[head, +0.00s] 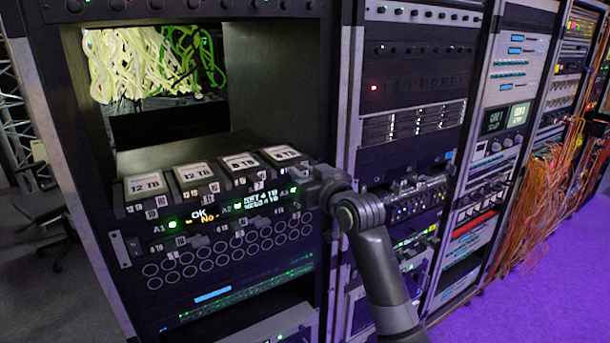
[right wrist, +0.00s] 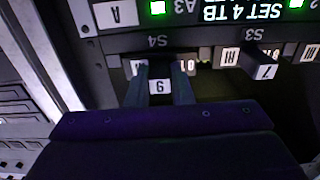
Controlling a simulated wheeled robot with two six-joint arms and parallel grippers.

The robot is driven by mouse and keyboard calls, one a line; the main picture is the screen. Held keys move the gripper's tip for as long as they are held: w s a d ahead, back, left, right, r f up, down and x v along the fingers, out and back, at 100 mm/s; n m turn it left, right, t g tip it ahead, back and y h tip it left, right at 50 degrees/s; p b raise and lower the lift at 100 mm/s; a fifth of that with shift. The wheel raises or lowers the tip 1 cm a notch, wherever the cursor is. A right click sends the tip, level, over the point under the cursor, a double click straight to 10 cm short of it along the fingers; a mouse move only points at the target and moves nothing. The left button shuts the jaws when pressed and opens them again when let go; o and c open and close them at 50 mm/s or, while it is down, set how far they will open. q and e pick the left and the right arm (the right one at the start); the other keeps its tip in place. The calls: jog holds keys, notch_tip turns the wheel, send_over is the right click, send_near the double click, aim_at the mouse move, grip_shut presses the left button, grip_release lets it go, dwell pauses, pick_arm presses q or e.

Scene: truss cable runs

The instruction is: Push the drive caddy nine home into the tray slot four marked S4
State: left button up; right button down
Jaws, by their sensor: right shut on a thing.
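The drive caddy nine shows its "9" label (right wrist: 160,86) in the right wrist view, under the S4 mark, which appears upside down there. My right gripper (right wrist: 160,92) is shut on the caddy's front handle, one finger on each side of the label. In the head view the right gripper (head: 318,186) is at the right end of the drive tray and hides that caddy's front. The rightmost caddy top (head: 283,155) lies in the row with the others. I cannot tell how deep caddy nine sits in slot S4. My left gripper is not in view.
Caddy seven (right wrist: 264,70) stands beside it under S3, its handle sticking out. More caddies (head: 145,184) fill the tray to the left. A lit display (head: 262,200) and green lights line the tray front. A rack post (head: 345,90) rises close to the right arm.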

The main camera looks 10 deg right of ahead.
jog(key=shift+w+a+r, duration=0.1)
jog(key=shift+w, duration=0.15)
jog(key=c, duration=1.2)
grip_release()
jog(key=b+v, duration=0.4)
jog(key=v, duration=1.3)
jog(key=shift+s, duration=0.2)
